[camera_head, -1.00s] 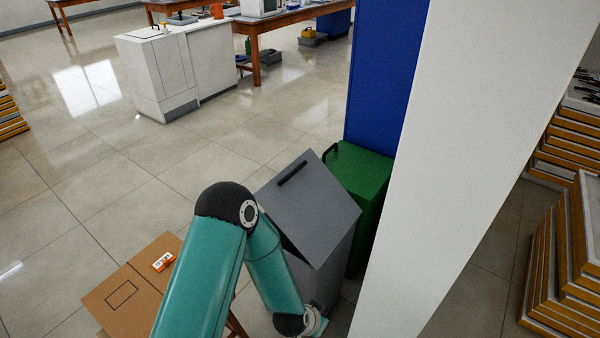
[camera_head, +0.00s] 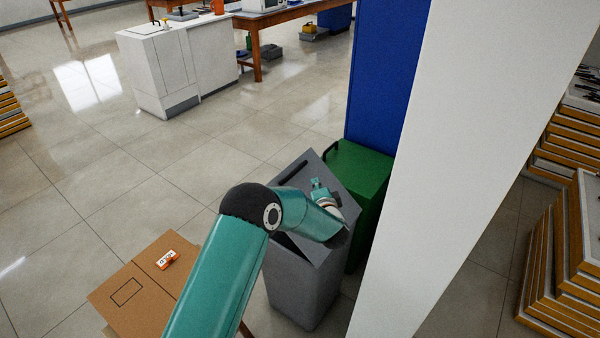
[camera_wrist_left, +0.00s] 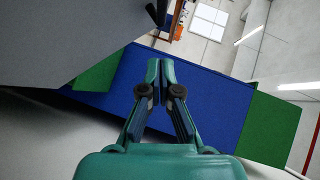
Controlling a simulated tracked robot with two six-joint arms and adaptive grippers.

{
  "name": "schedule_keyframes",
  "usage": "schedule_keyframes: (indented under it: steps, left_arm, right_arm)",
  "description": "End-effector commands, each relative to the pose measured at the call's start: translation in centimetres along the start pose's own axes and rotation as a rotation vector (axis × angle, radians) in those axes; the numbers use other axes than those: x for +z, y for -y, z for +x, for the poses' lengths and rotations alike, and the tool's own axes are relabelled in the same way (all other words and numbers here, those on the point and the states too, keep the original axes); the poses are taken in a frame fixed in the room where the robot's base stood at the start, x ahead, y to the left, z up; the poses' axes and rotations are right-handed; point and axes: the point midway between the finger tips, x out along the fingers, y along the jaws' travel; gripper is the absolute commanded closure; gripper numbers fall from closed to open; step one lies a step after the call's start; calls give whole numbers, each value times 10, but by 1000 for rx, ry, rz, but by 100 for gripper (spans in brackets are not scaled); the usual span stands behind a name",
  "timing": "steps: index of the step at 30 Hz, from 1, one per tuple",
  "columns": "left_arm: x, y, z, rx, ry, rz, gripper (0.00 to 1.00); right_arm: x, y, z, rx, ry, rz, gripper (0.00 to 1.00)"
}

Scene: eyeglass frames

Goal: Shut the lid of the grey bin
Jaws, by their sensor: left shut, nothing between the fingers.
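The grey bin (camera_head: 300,290) stands just right of the middle in the head view. Its lid (camera_head: 308,166) is tilted, with a dark gap between lid and body at the front, so it is partly open. A black handle (camera_head: 293,172) shows on the lid. My left gripper (camera_head: 318,184) is shut and empty over the lid in the head view; I cannot tell whether it touches. In the left wrist view, the shut fingers (camera_wrist_left: 160,66) point past the grey lid (camera_wrist_left: 60,40) at upper left. My forearm hides part of the lid. My right gripper is not seen.
A green bin (camera_head: 362,165) stands close behind the grey one, beside a blue panel (camera_head: 385,80). A white pillar (camera_head: 450,130) rises on the right. A cardboard box (camera_head: 135,285) lies at lower left. Open tiled floor lies to the left.

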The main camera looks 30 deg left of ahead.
Motion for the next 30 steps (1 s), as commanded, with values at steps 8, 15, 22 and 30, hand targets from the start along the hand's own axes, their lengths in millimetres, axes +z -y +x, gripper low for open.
schedule_keyframes:
  steps: [8, 15, 22, 30]
  left_arm:
    - [0, 0, 49, 0, 0, -1, 100]
    - [18, 1, 78, 1, 2, 0, 100]
    - [28, 0, 88, 2, -1, 0, 100]
    - [29, 0, 89, 1, -1, 0, 100]
  right_arm:
    - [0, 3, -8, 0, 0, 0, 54]
    - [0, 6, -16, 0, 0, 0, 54]
    - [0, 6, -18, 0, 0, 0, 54]
    - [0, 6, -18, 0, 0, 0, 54]
